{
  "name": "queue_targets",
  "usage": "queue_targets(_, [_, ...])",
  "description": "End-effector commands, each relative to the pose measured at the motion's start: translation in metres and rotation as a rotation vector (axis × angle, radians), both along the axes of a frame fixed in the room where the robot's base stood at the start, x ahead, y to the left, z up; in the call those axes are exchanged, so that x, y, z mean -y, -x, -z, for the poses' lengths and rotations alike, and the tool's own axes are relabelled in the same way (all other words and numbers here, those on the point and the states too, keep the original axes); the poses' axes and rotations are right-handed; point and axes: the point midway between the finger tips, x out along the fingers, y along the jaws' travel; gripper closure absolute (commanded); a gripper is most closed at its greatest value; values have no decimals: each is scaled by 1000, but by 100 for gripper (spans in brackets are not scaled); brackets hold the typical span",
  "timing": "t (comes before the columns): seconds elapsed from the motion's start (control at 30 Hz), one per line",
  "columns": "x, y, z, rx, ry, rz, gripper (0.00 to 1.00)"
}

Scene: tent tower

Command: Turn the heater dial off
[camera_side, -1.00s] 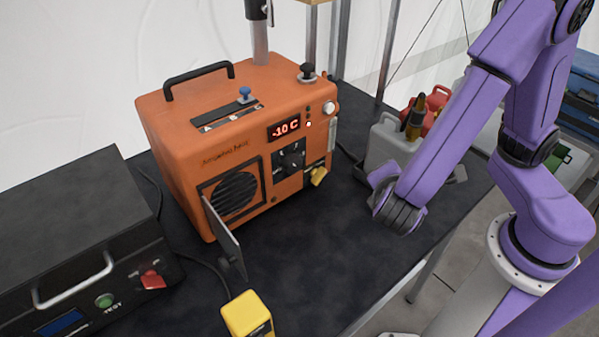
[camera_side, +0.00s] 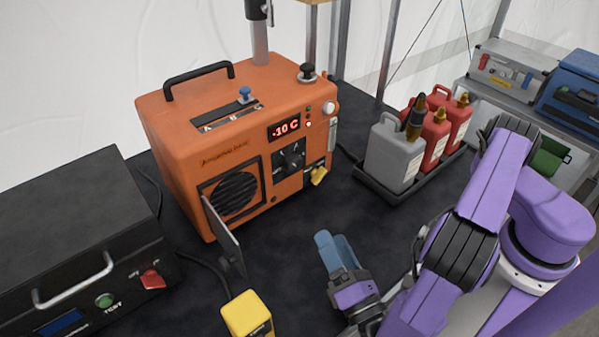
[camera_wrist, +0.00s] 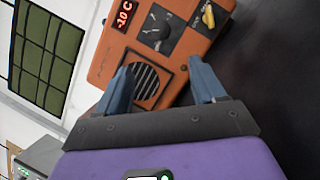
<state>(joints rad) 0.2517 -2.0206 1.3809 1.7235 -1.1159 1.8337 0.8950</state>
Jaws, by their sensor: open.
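The orange heater (camera_side: 225,140) stands on the dark table, its display (camera_side: 286,127) reading -10 C. Its black dial (camera_side: 291,157) is on the front panel below the display. The dial also shows in the wrist view (camera_wrist: 157,27), above and between my fingers, with a round grille below it. A yellow knob (camera_side: 318,175) sits to the right of the dial. My gripper (camera_side: 334,249) is open and empty, with blue fingers, in front of the heater and apart from it. In the wrist view my gripper (camera_wrist: 162,82) points at the heater's front.
A small open door panel (camera_side: 224,234) juts out from the heater's front left. A yellow box (camera_side: 247,315) stands at the table's front. A black case (camera_side: 80,240) is at left. Several fuel cans (camera_side: 397,157) stand in a tray at right. Table before the dial is clear.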

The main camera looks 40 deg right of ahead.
Motion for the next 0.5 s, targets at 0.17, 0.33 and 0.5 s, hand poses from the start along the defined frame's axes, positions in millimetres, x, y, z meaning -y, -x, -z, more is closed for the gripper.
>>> queue_targets(0.17, [8, -22, -6, -2, -1, 9, 31])
queue_targets(0.33, [16, -52, -14, -3, -2, 11, 31])
queue_targets(0.5, [25, -82, -21, -3, -1, 11, 31])
